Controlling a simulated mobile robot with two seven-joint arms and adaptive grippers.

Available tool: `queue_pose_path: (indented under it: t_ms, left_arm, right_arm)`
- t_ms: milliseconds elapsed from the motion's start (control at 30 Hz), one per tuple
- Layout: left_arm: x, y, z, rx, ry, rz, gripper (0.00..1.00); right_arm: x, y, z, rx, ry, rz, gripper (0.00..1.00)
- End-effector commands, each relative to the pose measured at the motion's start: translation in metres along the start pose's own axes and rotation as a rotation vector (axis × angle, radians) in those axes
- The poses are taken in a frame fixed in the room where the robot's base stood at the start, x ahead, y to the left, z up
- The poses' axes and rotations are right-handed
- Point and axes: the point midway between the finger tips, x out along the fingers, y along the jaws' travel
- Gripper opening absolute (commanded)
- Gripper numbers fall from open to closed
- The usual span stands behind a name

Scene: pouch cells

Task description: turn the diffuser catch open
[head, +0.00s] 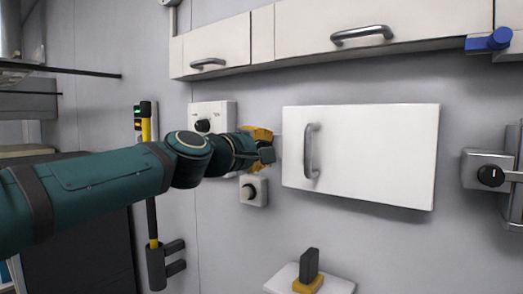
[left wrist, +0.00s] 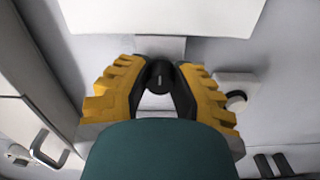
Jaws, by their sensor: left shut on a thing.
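My left gripper (head: 264,150), with yellow fingers and dark pads, reaches the wall just left of a white door panel (head: 375,155) with a grey handle. In the left wrist view my left gripper (left wrist: 160,80) is closed around a black round knob (left wrist: 158,77), with one finger on each side. I take this knob to be the diffuser catch. It has a short light mark and sits in front of a pale grey plate (left wrist: 160,47) below the white panel (left wrist: 160,14). In the head view the gripper hides the knob. My right gripper is not in view.
Other black knobs sit above left (head: 203,125), just below (head: 249,192) and far right (head: 490,175). White overhead cabinets (head: 215,45) run along the top. A dark block on a yellow base (head: 308,268) stands below.

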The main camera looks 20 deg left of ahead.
Motion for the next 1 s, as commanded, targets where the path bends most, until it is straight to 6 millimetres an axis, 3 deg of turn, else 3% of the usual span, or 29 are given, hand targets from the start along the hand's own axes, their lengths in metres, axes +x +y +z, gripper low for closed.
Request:
queue_pose_path:
  t_ms: [600,633,700,1000]
  left_arm:
    - [-0.0003,0.0024,-0.0004,0.04,0.002,0.005,0.0]
    - [-0.0003,0.0024,-0.0004,0.04,0.002,0.005,0.32]
    - [-0.0003,0.0022,-0.0003,0.04,0.002,0.004,0.56]
    - [-0.0004,0.0008,-0.0002,0.04,0.001,0.002,0.57]
  right_arm:
    - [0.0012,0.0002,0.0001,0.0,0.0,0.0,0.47]
    - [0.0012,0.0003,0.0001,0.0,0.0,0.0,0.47]
    - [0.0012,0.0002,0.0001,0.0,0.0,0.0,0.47]
    - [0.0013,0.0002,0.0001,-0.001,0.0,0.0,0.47]
